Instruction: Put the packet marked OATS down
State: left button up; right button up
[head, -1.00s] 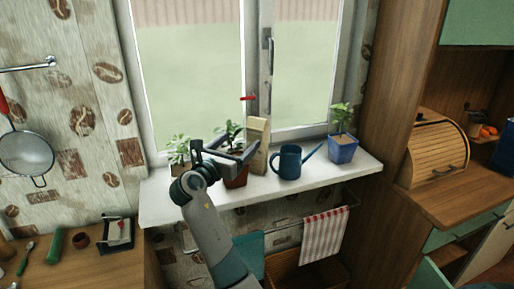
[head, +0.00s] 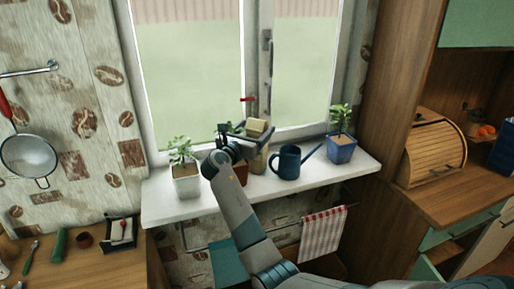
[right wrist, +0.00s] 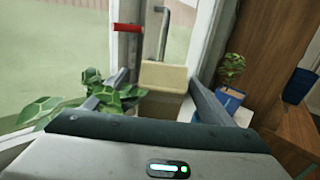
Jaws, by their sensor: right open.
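The tan packet (head: 259,163) stands upright on the white windowsill (head: 205,210), between the potted plants and the blue watering can. No OATS lettering can be read on the side I see. My right gripper (head: 250,133) is open at the packet's upper part, and its fingers hide some of the packet. In the right wrist view the packet's top (right wrist: 163,77) shows between the two spread fingers of the gripper (right wrist: 146,92), with a gap visible to the right finger. My left gripper is not in view.
A blue watering can (head: 288,163) stands close right of the packet. A plant in a red pot (head: 241,173) is close on the left, partly hidden by my arm. A white pot (head: 187,184) and a blue pot (head: 342,151) stand farther out. The window is behind.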

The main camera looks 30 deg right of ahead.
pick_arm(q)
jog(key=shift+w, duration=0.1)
pick_arm(e)
jog(key=shift+d, duration=0.15)
jog(key=shift+w+d+r+p, duration=0.15)
jog(key=shift+d+p, duration=0.05)
jog(key=shift+p, duration=0.1)
jog(key=p+x, duration=0.1)
jog(key=x, duration=0.2)
jog(key=shift+w+d+r, duration=0.15)
jog(key=shift+d, duration=0.2)
jog(key=shift+w+d, duration=0.15)
jog(key=shift+d, duration=0.1)
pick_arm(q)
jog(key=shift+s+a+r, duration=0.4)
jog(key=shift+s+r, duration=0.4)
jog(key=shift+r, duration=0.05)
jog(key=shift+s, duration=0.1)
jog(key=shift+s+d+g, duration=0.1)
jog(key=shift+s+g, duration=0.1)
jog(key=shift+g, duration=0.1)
pick_arm(e)
grip_shut()
